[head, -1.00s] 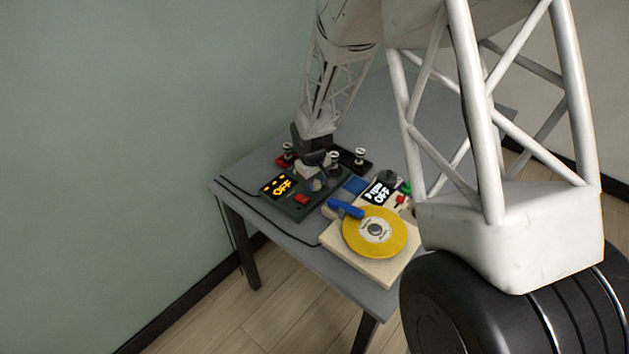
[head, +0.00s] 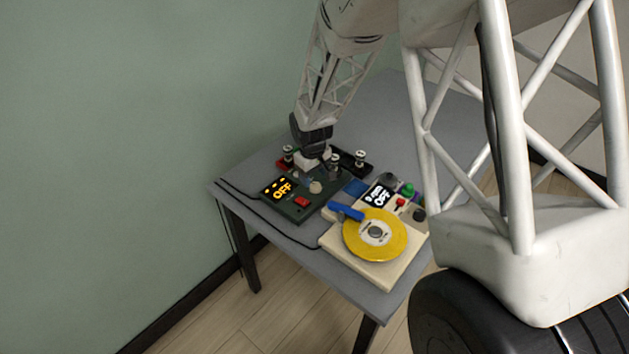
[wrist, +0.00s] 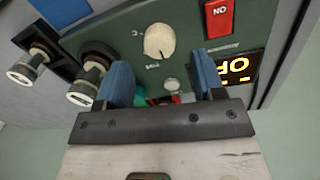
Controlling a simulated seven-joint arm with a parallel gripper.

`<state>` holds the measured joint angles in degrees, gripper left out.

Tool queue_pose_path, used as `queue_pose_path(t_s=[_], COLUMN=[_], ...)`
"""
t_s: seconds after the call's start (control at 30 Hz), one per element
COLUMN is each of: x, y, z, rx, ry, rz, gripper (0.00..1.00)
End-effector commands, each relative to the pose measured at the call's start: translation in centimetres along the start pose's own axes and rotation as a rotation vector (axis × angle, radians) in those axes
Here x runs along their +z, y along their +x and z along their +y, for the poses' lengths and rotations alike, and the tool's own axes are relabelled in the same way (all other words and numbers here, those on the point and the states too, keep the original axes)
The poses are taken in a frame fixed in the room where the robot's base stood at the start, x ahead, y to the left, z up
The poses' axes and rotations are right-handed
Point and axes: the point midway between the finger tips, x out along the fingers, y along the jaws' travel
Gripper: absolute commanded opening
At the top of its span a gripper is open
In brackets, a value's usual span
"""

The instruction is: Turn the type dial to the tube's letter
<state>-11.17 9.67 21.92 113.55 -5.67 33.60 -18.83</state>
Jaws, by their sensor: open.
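A dark green box (head: 316,205) stands on the grey table, with a lit orange "OFF" display and a red switch. Its cream round dial (head: 316,187) has a pointer mark; in the wrist view the dial (wrist: 159,42) has small lettering around it, too small to read surely. My gripper (wrist: 162,75) is open, its two blue fingers apart and empty; the dial lies beyond the gap between them, apart from both. In the head view my gripper (head: 308,172) is just behind the dial. Several posts with pale caps stand behind the box; I cannot tell which is the tube, and no letter on one is readable.
A cream device (head: 365,268) with a yellow disc (head: 376,236) and blue handle (head: 345,210) stands right of the box. A red switch (wrist: 219,17) is beside the dial. A post (wrist: 88,80) stands close to my left finger. The table's back is clear.

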Motion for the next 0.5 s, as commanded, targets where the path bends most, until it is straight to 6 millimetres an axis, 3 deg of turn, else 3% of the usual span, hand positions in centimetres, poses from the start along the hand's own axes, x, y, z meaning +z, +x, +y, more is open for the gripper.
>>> queue_pose_path(t_s=[0.2, 0.5], x=[0.0, 0.0], y=[-2.6, -4.0], z=[0.0, 0.0], rx=[0.001, -0.001], ry=[0.0, 0.0], rz=[0.002, 0.0], gripper=[0.62, 0.62])
